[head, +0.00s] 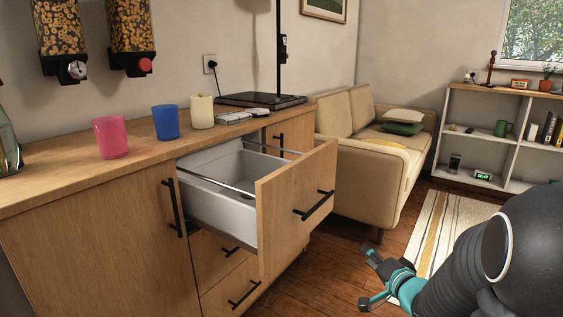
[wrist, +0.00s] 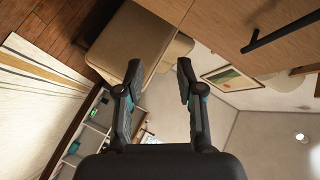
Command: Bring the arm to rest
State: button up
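My gripper (head: 372,252) is at the lower right of the head view, in front of the open drawer and above the wooden floor. In the wrist view my gripper (wrist: 158,75) has its two fingers spread apart with nothing between them. My dark arm reaches in from the right edge of the head view. The open drawer (head: 222,207), with a wooden front and white sides, stands pulled out of the counter. The gripper is apart from its handle (head: 314,206). Much of the drawer's inside is hidden.
A pink cup (head: 110,137), a blue cup (head: 166,122) and a candle (head: 201,112) stand on the counter (head: 60,165). A beige sofa (head: 375,160) is behind the drawer. A white shelf (head: 460,105) stands at the right, with a striped rug (head: 445,225) before it.

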jog(key=s+d+f+n+g+h, duration=0.2)
jog(key=s+d+f+g+h, duration=0.15)
jog(key=d, duration=0.25)
jog(key=s+n+g+h, duration=0.25)
jog(key=s+g, duration=0.25)
jog(key=s, duration=0.4)
jog(key=s+a+r+n+y+p, duration=0.2)
jog(key=s+a+r+n, duration=0.3)
jog(key=s+a+r, duration=0.8)
jog(key=s+a+p, duration=0.1)
jog(key=s, duration=0.1)
jog(key=shift+s+a+r+g+y+p, duration=0.15)
jog(key=shift+s+r+g+y+p, duration=0.15)
jog(key=shift+s+g+p, duration=0.1)
jog(key=shift+o, duration=0.4)
